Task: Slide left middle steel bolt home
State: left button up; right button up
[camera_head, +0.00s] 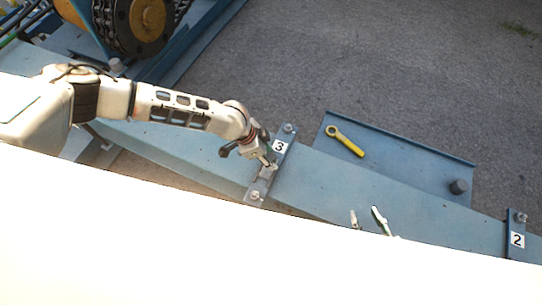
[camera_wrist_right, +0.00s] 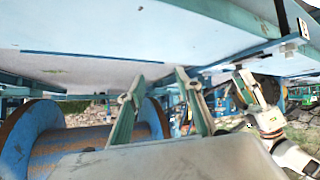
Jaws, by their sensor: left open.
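A narrow steel bracket (camera_head: 261,187) marked 3 lies across the blue beam, with a bolt head at its upper end (camera_head: 288,128) and another at its lower end (camera_head: 255,196). My left gripper (camera_head: 268,167) is open over the middle of this bracket, between those two bolts. The gripper covers that spot, so I cannot tell whether a bolt stands between its fingers. My right gripper (camera_wrist_right: 158,85) is open and empty in the right wrist view. Its fingertips (camera_head: 366,215) show in the head view above a white surface that hides the rest.
A bracket marked 2 (camera_head: 516,232) is at the right. A reel with a chain (camera_head: 145,22) stands at top left. The blue beam (camera_head: 360,190) between the brackets is clear.

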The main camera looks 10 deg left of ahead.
aim_at(269, 175)
pick_arm(q)
jog(key=shift+w+d+f, duration=0.1)
jog(key=shift+d+f, duration=0.1)
jog(key=shift+f, duration=0.25)
grip_shut()
pick_arm(e)
jog(key=shift+w+r, duration=0.15)
jog(key=shift+w, duration=0.1)
